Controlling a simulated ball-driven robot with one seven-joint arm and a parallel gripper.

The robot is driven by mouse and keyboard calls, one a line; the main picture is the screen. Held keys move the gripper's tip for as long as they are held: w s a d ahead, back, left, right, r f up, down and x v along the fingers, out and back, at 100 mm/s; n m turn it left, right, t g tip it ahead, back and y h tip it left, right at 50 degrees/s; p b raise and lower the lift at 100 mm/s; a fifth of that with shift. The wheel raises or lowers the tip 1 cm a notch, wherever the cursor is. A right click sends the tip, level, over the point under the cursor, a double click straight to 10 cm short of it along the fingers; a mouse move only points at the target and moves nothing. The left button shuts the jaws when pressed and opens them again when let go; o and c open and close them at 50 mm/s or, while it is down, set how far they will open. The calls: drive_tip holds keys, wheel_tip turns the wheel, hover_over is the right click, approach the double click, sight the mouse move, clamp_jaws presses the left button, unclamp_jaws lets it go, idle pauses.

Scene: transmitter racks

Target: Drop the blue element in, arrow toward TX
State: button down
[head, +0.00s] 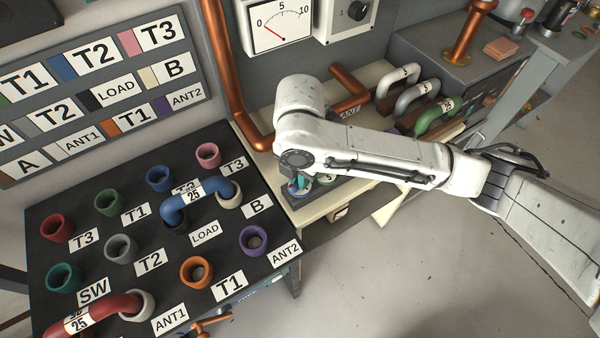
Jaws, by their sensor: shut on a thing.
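My gripper (299,188) points down below the white arm's wrist, at the dark block (302,201) on the cream bench top. It is shut on a small round piece with blue at its edge, which I take for the blue element (295,192). Teal shows between the jaws. The arm and jaws cover most of the piece, so I cannot see its arrow or whether it sits in the block or just above it. A pale round piece with green (326,179) sits beside it to the right. No TX marking is readable.
A black patch panel (75,230) with coloured sockets, a blue U-link (190,196) and a red U-link (95,312) stands at left. A meter (281,25) and copper pipes (228,70) are behind. Several U-links, including a green one (436,113), stand at back right.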

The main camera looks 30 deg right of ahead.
drive_tip(key=shift+f+b, duration=0.3)
drive_tip(key=shift+f, duration=0.1)
drive_tip(key=shift+f, duration=0.15)
drive_tip(key=c, duration=1.2)
unclamp_jaws()
drive_tip(key=shift+r+p, duration=0.35)
drive_tip(key=shift+r, duration=0.25)
wheel_tip(320, 180, up, 12)
